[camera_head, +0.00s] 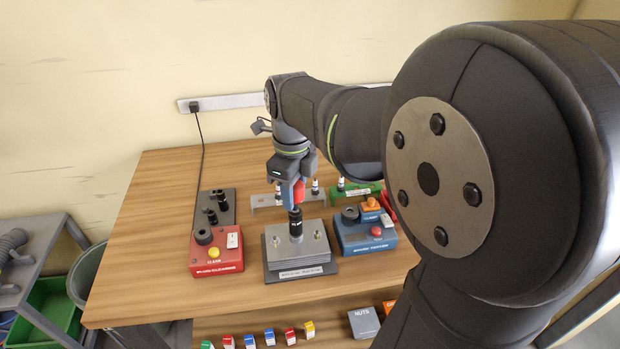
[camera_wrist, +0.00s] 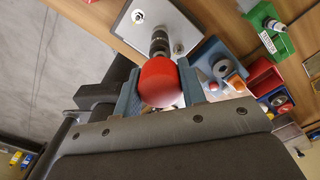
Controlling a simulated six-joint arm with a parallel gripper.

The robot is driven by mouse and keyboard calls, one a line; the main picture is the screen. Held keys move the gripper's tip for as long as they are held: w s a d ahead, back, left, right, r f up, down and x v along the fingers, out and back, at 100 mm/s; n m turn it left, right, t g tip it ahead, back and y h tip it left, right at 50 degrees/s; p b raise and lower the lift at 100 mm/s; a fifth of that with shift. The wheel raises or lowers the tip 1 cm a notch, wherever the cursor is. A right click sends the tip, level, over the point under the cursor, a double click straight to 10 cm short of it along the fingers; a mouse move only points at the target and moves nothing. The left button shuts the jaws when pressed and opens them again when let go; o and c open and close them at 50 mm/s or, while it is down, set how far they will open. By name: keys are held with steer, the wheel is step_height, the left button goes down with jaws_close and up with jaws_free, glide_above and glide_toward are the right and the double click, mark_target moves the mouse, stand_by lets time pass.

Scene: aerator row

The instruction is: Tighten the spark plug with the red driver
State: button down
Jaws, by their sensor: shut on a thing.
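My gripper (camera_head: 292,188) is shut on the red driver (camera_head: 299,193), above the grey finned engine block (camera_head: 299,259). The driver stands about upright, with its black socket end (camera_head: 295,222) down at the middle of the block's top. In the wrist view the driver's round red handle (camera_wrist: 160,84) sits between the two blue fingers, and its dark shaft meets the silver block top (camera_wrist: 138,29). The spark plug under the socket is hidden, and I cannot tell how deep it sits. Small fittings show on either side of the socket.
A red cleaner box (camera_head: 216,258) stands left of the block, with a black holder (camera_head: 226,203) behind it. A blue tester box (camera_head: 363,236) stands close on the right. Behind are a grey plug rack (camera_head: 264,202) and a green tray (camera_head: 364,189). Bare wood lies at the left front.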

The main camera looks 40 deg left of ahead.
steer(key=m, duration=0.7)
steer(key=shift+m, duration=0.3)
steer(key=c, duration=0.8)
jaws_free()
